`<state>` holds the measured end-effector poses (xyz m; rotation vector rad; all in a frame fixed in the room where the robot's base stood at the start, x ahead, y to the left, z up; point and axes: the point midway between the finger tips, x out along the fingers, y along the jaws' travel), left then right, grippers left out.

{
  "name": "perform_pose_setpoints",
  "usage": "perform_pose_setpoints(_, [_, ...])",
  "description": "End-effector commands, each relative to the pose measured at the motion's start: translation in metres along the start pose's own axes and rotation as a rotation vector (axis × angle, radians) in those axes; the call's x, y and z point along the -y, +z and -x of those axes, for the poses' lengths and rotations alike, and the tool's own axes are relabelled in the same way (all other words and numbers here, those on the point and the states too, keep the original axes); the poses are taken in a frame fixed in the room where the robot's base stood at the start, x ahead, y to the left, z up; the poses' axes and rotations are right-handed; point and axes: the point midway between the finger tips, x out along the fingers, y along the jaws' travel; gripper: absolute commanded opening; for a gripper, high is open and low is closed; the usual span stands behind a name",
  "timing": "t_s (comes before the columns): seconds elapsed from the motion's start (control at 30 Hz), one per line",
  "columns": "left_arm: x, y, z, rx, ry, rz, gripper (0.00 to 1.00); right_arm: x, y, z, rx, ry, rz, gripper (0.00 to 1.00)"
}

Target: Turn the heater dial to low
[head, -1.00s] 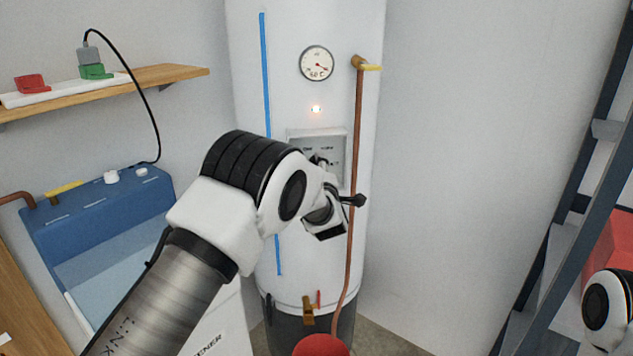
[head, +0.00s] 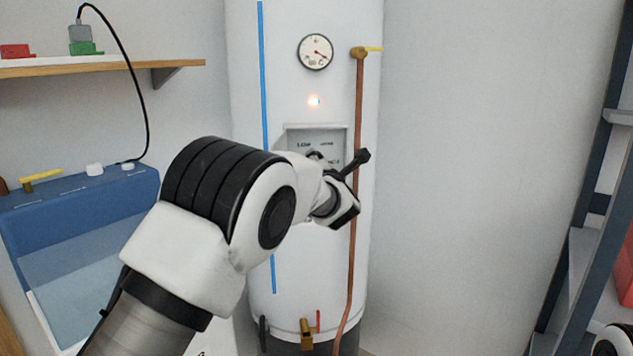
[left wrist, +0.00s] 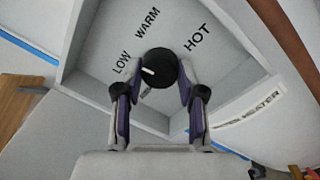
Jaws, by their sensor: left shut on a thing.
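The heater dial (left wrist: 160,58) is a round black knob with a white mark in a recessed grey panel (left wrist: 95,85). In the left wrist view the mark points left, roughly toward the word LOW; WARM and HOT are printed further round. A fourth label below the dial is mostly hidden. My left gripper (left wrist: 159,78) has one finger on each side of the dial and is shut on it. In the head view my left wrist covers most of the dial and the lower panel. My right gripper is out of view.
The white heater tank (head: 305,245) carries a gauge (head: 316,52), a lit lamp (head: 314,101) and a blue strip. A copper pipe (head: 352,270) runs close to the right of my left gripper. A blue tank (head: 80,210) and a wooden shelf (head: 120,69) stand left; a dark rack (head: 590,200) stands right.

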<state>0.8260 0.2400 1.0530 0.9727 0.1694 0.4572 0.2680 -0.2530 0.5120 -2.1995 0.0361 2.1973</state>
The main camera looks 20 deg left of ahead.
Motion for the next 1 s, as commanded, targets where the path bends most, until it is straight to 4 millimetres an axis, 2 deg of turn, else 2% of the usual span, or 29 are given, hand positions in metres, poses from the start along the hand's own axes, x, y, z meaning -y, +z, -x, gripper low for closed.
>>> perform_pose_setpoints(0.03, [0.001,0.0,0.0,0.006,0.011,0.045,0.04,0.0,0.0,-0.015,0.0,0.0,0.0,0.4])
perform_pose_setpoints(0.1, [0.001,0.0,0.0,0.001,0.01,0.109,0.04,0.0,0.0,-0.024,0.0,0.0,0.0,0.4])
perform_pose_setpoints(0.4, [-0.002,0.002,0.0,-0.015,0.012,0.336,0.05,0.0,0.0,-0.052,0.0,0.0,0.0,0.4])
perform_pose_setpoints(0.63, [-0.003,0.003,0.0,-0.022,0.012,0.432,0.05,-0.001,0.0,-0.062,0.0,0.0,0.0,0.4])
perform_pose_setpoints(1.0, [-0.005,0.004,0.0,-0.026,0.011,0.469,0.05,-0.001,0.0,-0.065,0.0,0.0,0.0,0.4])
